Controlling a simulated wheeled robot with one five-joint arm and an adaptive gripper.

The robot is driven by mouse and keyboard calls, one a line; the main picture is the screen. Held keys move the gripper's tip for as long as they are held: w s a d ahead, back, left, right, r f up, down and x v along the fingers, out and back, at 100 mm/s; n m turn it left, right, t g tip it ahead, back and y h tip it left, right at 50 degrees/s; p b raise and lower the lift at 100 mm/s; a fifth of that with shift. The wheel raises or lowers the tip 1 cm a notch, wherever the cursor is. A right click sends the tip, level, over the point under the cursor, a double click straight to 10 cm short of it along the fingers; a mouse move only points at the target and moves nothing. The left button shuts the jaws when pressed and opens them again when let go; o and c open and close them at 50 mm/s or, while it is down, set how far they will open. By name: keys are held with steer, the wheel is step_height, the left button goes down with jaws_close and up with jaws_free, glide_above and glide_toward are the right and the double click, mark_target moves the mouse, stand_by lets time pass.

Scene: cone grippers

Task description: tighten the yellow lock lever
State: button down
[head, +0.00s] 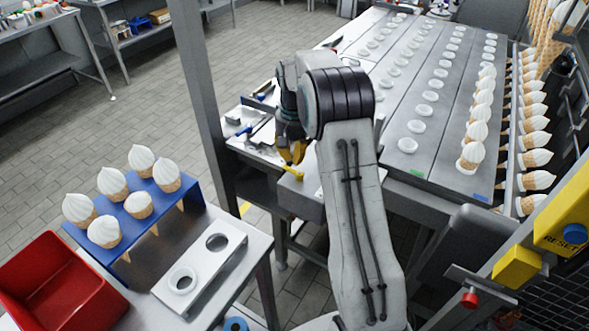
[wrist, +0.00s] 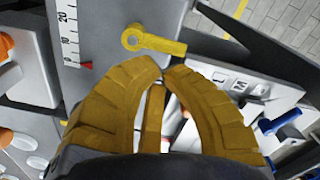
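The yellow lock lever (wrist: 160,43) shows in the wrist view above my fingertips. Its round end with a hole is at the left, on a grey block, and its arm points right, slightly down. In the head view the lever (head: 292,169) is small, just below my gripper (head: 291,152). My gripper (wrist: 163,72) has ochre ribbed fingers. Their tips come together just short of the lever arm, with only a narrow gap and nothing between them. The tips look apart from the lever in the picture; the height between them is hard to tell.
A scale (wrist: 70,35) with a red pointer (wrist: 86,65) lies left of the lever. Blue-handled tools (head: 243,130) lie on the bench beyond my gripper. A blue cone rack (head: 125,215) and a red bin (head: 62,285) stand at the left front.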

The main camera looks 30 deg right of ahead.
mark_target(286, 166)
steer(key=shift+f+b, duration=0.7)
steer(key=shift+f, duration=0.45)
steer(key=shift+s+a, duration=0.25)
steer(key=shift+a, duration=0.8)
stand_by(0.8)
steer(key=shift+a, duration=0.1)
stand_by(0.3)
steer(key=shift+s+a, duration=0.15)
steer(key=shift+a, duration=0.05)
steer(key=shift+s+a+b, duration=0.2)
steer(key=shift+s+b, duration=0.05)
steer(key=shift+b, duration=0.05)
stand_by(0.5)
steer(key=shift+s+a+b, duration=0.3)
steer(key=shift+s+a, duration=0.1)
steer(key=shift+s, duration=0.2)
stand_by(0.5)
steer(key=shift+w+r, duration=0.1)
steer(key=shift+w, duration=0.05)
steer(key=shift+w+d+p, duration=0.3)
steer(key=shift+w+p, duration=0.05)
steer(key=shift+p, duration=0.2)
steer(key=shift+r, duration=0.1)
